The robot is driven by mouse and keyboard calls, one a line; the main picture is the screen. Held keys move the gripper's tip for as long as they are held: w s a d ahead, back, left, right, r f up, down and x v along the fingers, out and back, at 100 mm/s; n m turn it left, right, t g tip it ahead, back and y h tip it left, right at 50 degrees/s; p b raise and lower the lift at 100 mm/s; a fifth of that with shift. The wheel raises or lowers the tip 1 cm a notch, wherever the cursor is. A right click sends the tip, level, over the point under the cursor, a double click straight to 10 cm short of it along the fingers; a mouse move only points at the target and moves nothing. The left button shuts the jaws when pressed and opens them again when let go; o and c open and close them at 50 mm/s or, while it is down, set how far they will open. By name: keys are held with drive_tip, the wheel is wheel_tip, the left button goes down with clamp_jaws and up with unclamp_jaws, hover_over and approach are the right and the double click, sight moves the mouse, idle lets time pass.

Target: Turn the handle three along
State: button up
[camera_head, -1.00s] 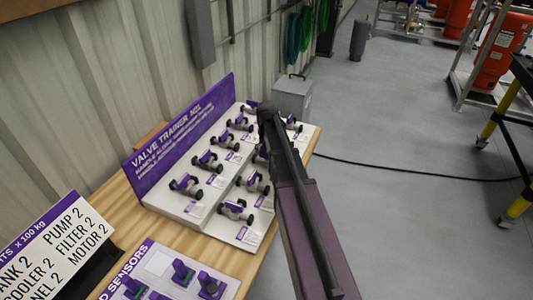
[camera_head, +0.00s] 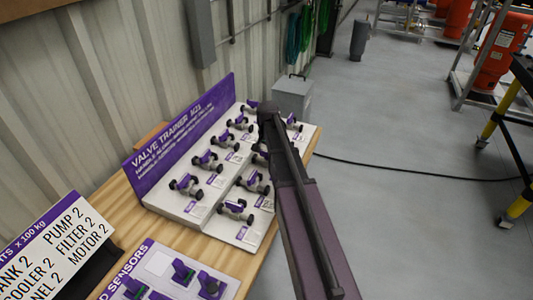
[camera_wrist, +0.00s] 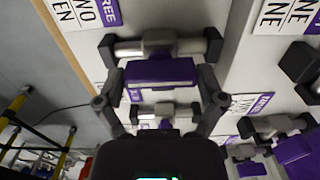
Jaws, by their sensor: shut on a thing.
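The held valve has a purple handle (camera_wrist: 160,72) on a grey body with dark ends, in the middle of the wrist view. My gripper (camera_wrist: 160,84) is shut on this handle, with one dark finger at each side of it. Another valve (camera_wrist: 163,113) shows behind, between the fingers. In the head view, two rows of purple-handled valves stand on the white stepped valve trainer board (camera_head: 170,207). My arm hides the gripped valve and the fingertips there.
A purple sign (camera_head: 180,138) stands along the board's wall side. A sensor panel (camera_head: 158,263) and a white weights sign (camera_head: 45,247) are nearer on the wooden bench (camera_head: 125,215). A grey box (camera_head: 292,97) is past the board. Open floor lies to the right, crossed by a black cable.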

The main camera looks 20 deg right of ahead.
drive_tip(key=o, duration=0.8)
drive_tip(key=s+a+r+n+p, duration=0.1)
drive_tip(key=s+a+n, duration=0.2)
drive_tip(key=s+a, duration=0.2)
drive_tip(key=s+a+r+n+p, duration=0.1)
drive_tip(key=s+a+n, duration=0.2)
drive_tip(key=s+a, duration=0.2)
drive_tip(key=s+a+r+n+p, duration=0.1)
drive_tip(key=s+a+n, duration=0.2)
drive_tip(key=s, duration=0.7)
drive_tip(key=shift+a+r, duration=0.25)
drive_tip(key=shift+a, duration=0.8)
drive_tip(key=shift+w, duration=0.1)
